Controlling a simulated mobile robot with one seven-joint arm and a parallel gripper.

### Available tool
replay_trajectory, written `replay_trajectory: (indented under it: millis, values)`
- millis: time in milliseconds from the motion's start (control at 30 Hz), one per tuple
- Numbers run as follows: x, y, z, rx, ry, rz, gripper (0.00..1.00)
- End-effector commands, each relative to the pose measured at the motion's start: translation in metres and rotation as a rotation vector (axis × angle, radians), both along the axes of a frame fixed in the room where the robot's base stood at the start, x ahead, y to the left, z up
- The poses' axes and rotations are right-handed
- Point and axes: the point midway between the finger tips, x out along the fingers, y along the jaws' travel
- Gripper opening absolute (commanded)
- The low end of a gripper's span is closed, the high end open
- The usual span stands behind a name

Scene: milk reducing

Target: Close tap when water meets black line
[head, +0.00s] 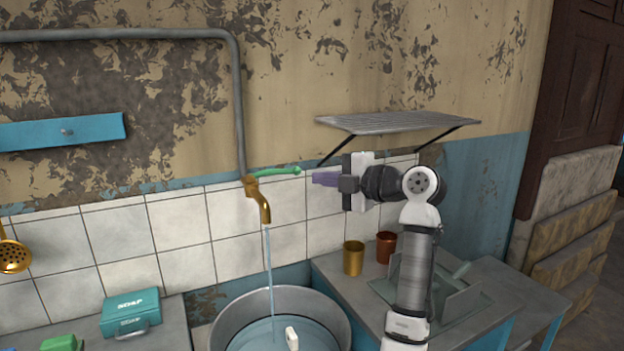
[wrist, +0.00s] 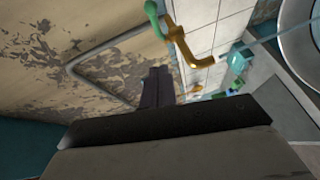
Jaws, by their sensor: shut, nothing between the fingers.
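A brass tap (head: 262,204) with a green lever handle (head: 276,171) is fixed to the tiled wall. The handle points right, and a stream of water (head: 269,265) falls from the spout into a round grey metal tub (head: 222,319). Water (head: 262,335) shows in the tub, but I cannot make out a black line. My gripper (head: 314,178) is shut and empty, just right of the handle's tip with a small gap. In the wrist view, the tap (wrist: 188,45) and handle (wrist: 154,19) lie beyond my shut fingers (wrist: 158,75).
A wire shelf (head: 398,122) is on the wall above my gripper. A gold cup (head: 353,258) and a copper cup (head: 386,247) stand on the right counter. A teal soap box (head: 131,312) sits on the left counter. A small white object (head: 292,339) is in the tub.

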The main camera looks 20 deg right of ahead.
Motion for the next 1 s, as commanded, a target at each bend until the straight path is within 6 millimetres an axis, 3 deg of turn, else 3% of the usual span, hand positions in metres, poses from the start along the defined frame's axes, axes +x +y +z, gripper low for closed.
replay_trajectory:
  millis: [400, 533, 733, 1000]
  values:
    - [0.076, 0.044, -0.008, 0.0, 0.002, 0.003, 0.0]
    - [0.094, 0.036, -0.013, 0.002, 0.003, 0.0, 0.0]
    - [0.108, 0.032, -0.018, 0.0, 0.001, 0.0, 0.0]
    - [0.111, 0.031, -0.02, 0.0, 0.001, 0.0, 0.0]
